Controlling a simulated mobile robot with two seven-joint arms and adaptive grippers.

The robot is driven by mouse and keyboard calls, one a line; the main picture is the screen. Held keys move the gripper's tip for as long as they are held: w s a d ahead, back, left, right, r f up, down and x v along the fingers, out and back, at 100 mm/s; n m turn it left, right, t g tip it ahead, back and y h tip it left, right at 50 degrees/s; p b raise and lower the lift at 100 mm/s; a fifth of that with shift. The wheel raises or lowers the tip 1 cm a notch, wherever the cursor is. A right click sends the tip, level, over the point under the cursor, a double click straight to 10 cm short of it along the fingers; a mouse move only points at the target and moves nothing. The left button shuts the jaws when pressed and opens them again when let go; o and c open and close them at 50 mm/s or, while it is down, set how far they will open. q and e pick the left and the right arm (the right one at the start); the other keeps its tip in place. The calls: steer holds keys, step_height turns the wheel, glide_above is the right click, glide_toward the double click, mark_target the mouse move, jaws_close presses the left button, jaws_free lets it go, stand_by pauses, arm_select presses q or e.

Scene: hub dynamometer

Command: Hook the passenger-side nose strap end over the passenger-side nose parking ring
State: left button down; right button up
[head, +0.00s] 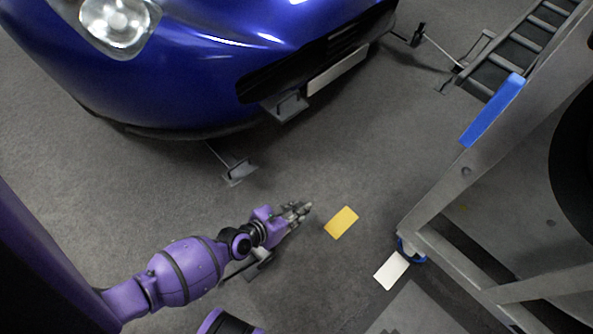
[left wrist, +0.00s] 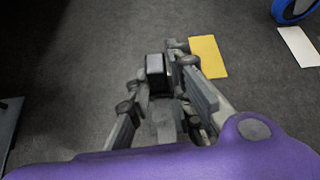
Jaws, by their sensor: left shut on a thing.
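My left gripper (head: 298,212) is low over the grey floor in front of the blue car's nose. In the left wrist view its fingers (left wrist: 165,85) are closed around a small dark block (left wrist: 155,65) with a pale edge; I cannot tell for sure whether this is the strap end. A grey floor fitting (head: 237,172) with a thin bar lies below the front bumper. Another grey fitting (head: 260,262) lies under my left forearm, partly hidden. I cannot make out which fitting carries the parking ring. My right gripper is not in view.
The blue car (head: 200,60) fills the top left, with a grey bracket (head: 287,106) under its nose. A yellow card (head: 341,222) and a white card (head: 391,270) lie right of my gripper. A grey frame (head: 440,190) on a blue-rimmed caster stands at right.

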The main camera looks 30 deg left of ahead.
arm_select(q)
steer(key=shift+w+f+b, duration=0.1)
steer(key=shift+f+b, duration=0.5)
steer(key=shift+b, duration=0.1)
steer(key=shift+f, duration=0.65)
steer(key=c, duration=1.5)
jaws_free()
steer(key=v, duration=1.2)
steer(key=shift+f, duration=0.1)
